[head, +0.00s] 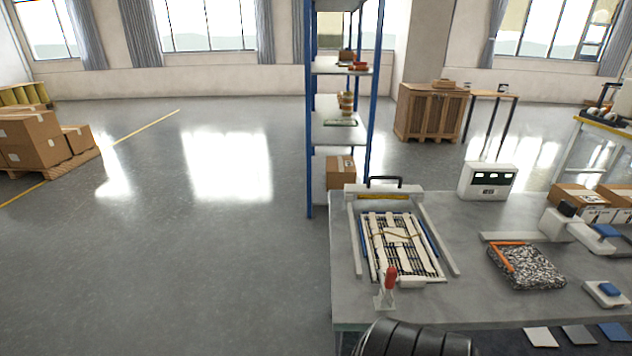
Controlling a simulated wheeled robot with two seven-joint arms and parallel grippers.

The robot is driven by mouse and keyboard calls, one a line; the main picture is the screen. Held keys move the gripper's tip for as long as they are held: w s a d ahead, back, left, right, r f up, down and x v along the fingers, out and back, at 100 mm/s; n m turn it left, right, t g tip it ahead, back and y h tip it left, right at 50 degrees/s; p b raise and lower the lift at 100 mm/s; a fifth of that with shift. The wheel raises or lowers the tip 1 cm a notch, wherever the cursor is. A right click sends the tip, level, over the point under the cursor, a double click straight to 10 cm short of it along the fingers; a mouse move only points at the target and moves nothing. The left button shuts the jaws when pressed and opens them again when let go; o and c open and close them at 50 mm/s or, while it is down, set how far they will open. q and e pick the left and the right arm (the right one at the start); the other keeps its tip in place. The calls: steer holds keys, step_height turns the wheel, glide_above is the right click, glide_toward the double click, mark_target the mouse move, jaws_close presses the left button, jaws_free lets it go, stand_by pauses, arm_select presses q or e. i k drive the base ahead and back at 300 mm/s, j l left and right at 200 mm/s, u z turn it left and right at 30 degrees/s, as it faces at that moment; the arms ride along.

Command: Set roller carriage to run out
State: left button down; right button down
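The roller carriage looks to be the pale crossbar (383,196) with a black handle (384,181) and a yellow strip. It sits at the far end of two light rails (438,240) on the grey table. Between the rails lies a blue-edged frame with white strips and dark mesh (399,247). A toggle clamp with a red handle (391,278) stands upright at the frame's near end. Neither of my grippers is in view.
On the grey table (460,308), a white box with dark displays (487,182) stands behind. A speckled pad with an orange strip (526,266), a blue-handled device (575,228) and a blue-topped unit (607,293) are at right. A blue-post shelf (341,68) stands beyond.

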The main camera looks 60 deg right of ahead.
mark_target(400, 191)
steer(key=i+z, duration=0.2)
steer(key=i, duration=0.25)
steer(key=i+j+z, duration=0.25)
steer(key=i, duration=0.2)
steer(key=i+j+z, duration=0.2)
steer(key=i, duration=0.25)
steer(key=i+l+z, duration=0.2)
steer(key=z, duration=0.2)
steer(key=i+z, duration=0.3)
steer(key=z, duration=0.15)
steer(key=i+z, duration=0.55)
steer(key=z, duration=0.3)
steer(key=i+j+z, duration=0.2)
steer(key=z, duration=0.2)
steer(key=i+j+z, duration=0.25)
steer(key=z, duration=0.15)
steer(key=i+z, duration=0.15)
steer(key=z, duration=0.25)
steer(key=i+z, duration=0.2)
steer(key=z, duration=0.2)
steer(key=i+z, duration=0.2)
steer(key=z, duration=0.2)
steer(key=i+j+z, duration=0.1)
steer(key=z, duration=0.3)
steer(key=i+j+z, duration=0.15)
steer(key=z, duration=0.25)
steer(key=i, duration=0.05)
